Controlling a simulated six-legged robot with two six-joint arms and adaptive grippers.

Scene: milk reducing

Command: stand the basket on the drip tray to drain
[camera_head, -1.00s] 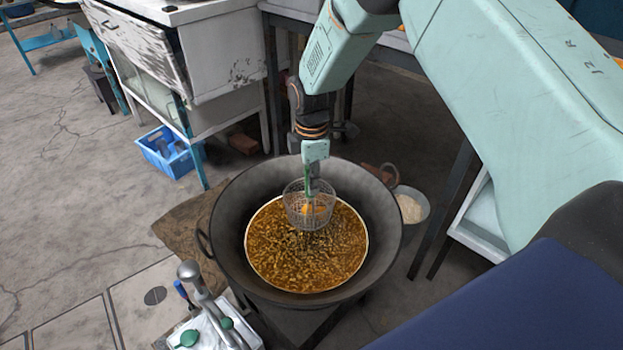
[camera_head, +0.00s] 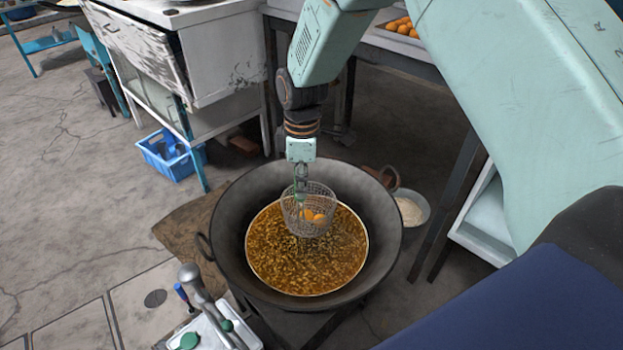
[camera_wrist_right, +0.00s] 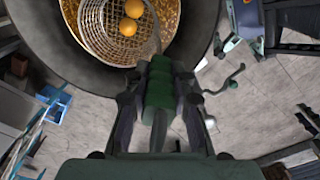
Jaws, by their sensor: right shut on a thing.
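The wire mesh basket (camera_head: 306,217) hangs over the wide dark wok (camera_head: 228,225) of bubbling golden oil. Round orange pieces (camera_head: 315,215) lie in it. My right gripper (camera_head: 300,188) is above the basket. In the right wrist view my right gripper (camera_wrist_right: 158,88) is shut on the basket's green handle (camera_wrist_right: 160,75). The mesh basket also shows there (camera_wrist_right: 112,32), with two orange balls inside, against the oil. I cannot tell whether its bottom touches the oil. I cannot tell which tray is the drip tray. My left gripper is not in view.
A tray of orange balls (camera_head: 403,28) is on the table at the upper right. A metal bowl of pale stuff (camera_head: 409,211) is right of the wok. A white box with a grey-handled device (camera_head: 208,325) is in front. A blue crate (camera_head: 166,158) lies on the floor.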

